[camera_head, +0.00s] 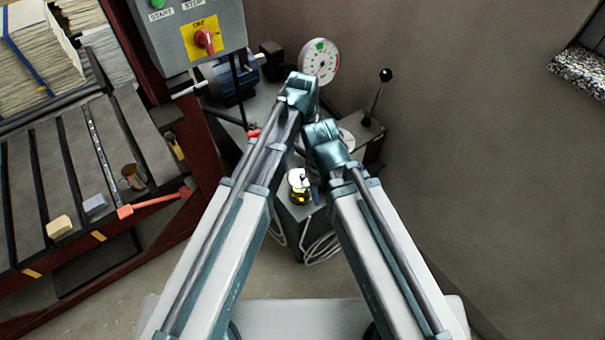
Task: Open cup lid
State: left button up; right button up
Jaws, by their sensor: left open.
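My two arms reach forward from the bottom of the head view and bend down at their far joints. A small white, yellow and black item (299,184) shows between the arms, above the grey machine stand; I cannot tell whether it is the cup. My left gripper (308,190) shows only in small part close to this item, and it is open. I cannot tell whether it touches the item. My right gripper is hidden behind my right arm. No cup lid can be made out.
A grey machine (240,78) with a white dial (319,62) stands ahead. A control box (190,35) with a red knob hangs at upper left. A slatted workbench (75,165) at left holds a red-handled tool (155,203) and small blocks.

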aim_at(302, 176)
pick_arm(q)
notch_tip(302, 176, down, 13)
jog(key=b, duration=1.2)
jog(key=shift+r, duration=0.1)
grip_shut()
dwell(0.7)
